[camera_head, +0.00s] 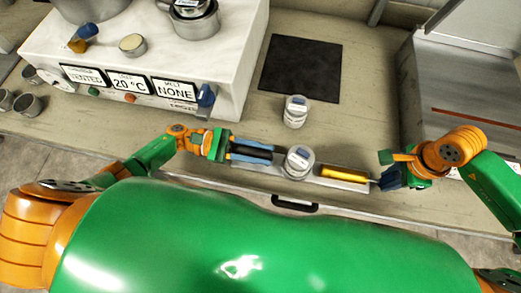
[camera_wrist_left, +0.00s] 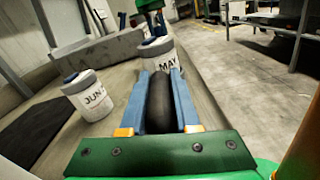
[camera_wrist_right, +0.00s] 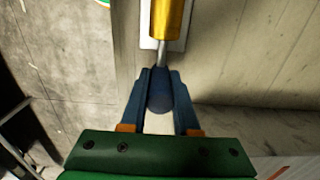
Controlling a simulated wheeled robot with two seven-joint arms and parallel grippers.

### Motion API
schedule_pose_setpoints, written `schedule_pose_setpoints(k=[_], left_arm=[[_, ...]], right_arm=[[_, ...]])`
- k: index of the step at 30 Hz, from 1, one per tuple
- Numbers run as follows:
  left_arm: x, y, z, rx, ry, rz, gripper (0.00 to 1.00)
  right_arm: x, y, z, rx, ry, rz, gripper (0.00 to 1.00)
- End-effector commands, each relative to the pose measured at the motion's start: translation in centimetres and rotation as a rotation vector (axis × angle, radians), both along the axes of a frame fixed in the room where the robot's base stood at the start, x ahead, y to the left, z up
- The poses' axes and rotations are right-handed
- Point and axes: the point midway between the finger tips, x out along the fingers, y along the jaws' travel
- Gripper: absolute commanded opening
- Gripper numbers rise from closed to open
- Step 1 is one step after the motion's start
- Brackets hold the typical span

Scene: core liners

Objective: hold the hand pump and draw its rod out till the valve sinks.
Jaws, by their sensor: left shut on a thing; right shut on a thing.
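The hand pump lies along the bench's front edge, with a black grip (camera_head: 252,152) at left and a yellow barrel (camera_head: 344,175) on a grey plate at right. My left gripper (camera_head: 266,153) is shut on the black grip, which also shows between its fingers in the left wrist view (camera_wrist_left: 159,105). My right gripper (camera_head: 381,181) is shut on a dark blue knob (camera_wrist_right: 160,98). A short bare metal rod (camera_wrist_right: 162,54) joins the knob to the barrel. A white jar marked MAY (camera_head: 298,162) stands between grip and barrel. I cannot make out the valve.
A white jar marked JUN (camera_head: 295,111) stands behind the pump, near a black mat (camera_head: 302,68). A white machine (camera_head: 150,50) at back left reads VENTED, 20 °C and MELT NONE. A metal unit (camera_head: 465,90) stands at right. A dark drawer handle (camera_head: 295,205) is in front.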

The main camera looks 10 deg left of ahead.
Motion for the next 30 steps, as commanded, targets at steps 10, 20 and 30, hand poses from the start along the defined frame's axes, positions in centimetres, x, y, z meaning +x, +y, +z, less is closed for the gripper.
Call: schedule_pose_setpoints(k=[10,20,30], left_arm=[[0.0,0.0,0.0,-0.001,0.000,0.001,0.00],[0.0,0.0,0.0,0.000,0.000,0.001,0.00],[0.0,0.1,0.0,0.000,0.000,0.001,0.00]], right_arm=[[0.0,-1.2,0.0,-0.006,0.001,-0.002,0.00],[-0.1,-2.2,0.0,-0.005,0.003,-0.003,0.00],[-0.1,-3.2,0.0,-0.005,0.002,-0.003,0.00]])
